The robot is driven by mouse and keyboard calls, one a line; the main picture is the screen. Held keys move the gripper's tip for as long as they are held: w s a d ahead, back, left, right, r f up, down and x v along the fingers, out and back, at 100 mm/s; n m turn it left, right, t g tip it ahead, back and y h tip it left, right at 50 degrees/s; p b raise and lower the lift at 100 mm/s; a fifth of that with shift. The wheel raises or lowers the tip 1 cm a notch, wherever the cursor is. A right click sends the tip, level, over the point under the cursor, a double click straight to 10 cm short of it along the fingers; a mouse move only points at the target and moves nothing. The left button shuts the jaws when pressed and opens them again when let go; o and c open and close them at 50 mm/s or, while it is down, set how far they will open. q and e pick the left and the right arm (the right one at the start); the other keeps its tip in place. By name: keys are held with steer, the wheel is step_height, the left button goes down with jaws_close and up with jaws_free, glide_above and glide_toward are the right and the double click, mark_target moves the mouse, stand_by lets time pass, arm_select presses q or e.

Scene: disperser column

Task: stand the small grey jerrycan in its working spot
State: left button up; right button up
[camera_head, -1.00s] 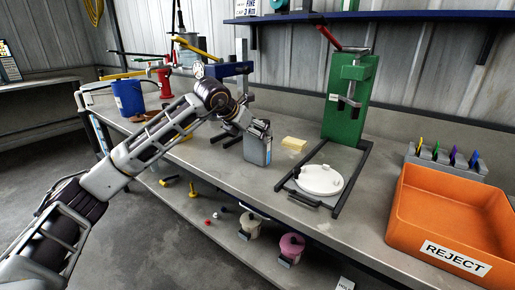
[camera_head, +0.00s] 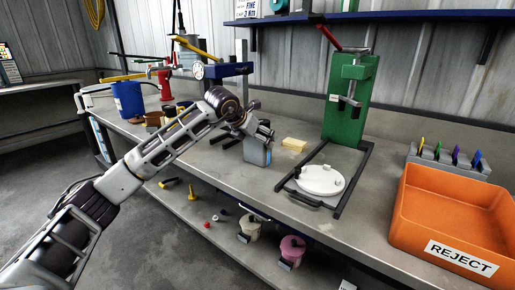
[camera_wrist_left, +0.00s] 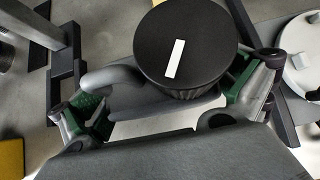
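The small grey jerrycan (camera_head: 257,152) is at the middle of the bench in the head view, slightly tilted, with a blue patch on its lower side. Its round black cap with a white mark (camera_wrist_left: 186,45) and grey handle (camera_wrist_left: 112,78) fill the middle of the left wrist view. My left gripper (camera_head: 246,126) is at its top. The green-padded fingers (camera_wrist_left: 170,100) press on opposite sides of the can's upper body. Whether its base touches the bench is hard to tell. My right gripper is not in view.
An orange REJECT bin (camera_head: 450,215) is at the right. A blue stand (camera_head: 228,70) rises behind my arm.

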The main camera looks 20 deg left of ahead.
arm_select(q)
steer(key=c, duration=1.1)
steer(key=shift+r, duration=0.15)
steer(key=shift+r+p, duration=0.35)
steer(key=shift+r, duration=0.45)
step_height(320, 180, up, 7)
steer(key=shift+f+p, duration=0.15)
steer(key=shift+p, duration=1)
steer(key=shift+r, duration=0.8)
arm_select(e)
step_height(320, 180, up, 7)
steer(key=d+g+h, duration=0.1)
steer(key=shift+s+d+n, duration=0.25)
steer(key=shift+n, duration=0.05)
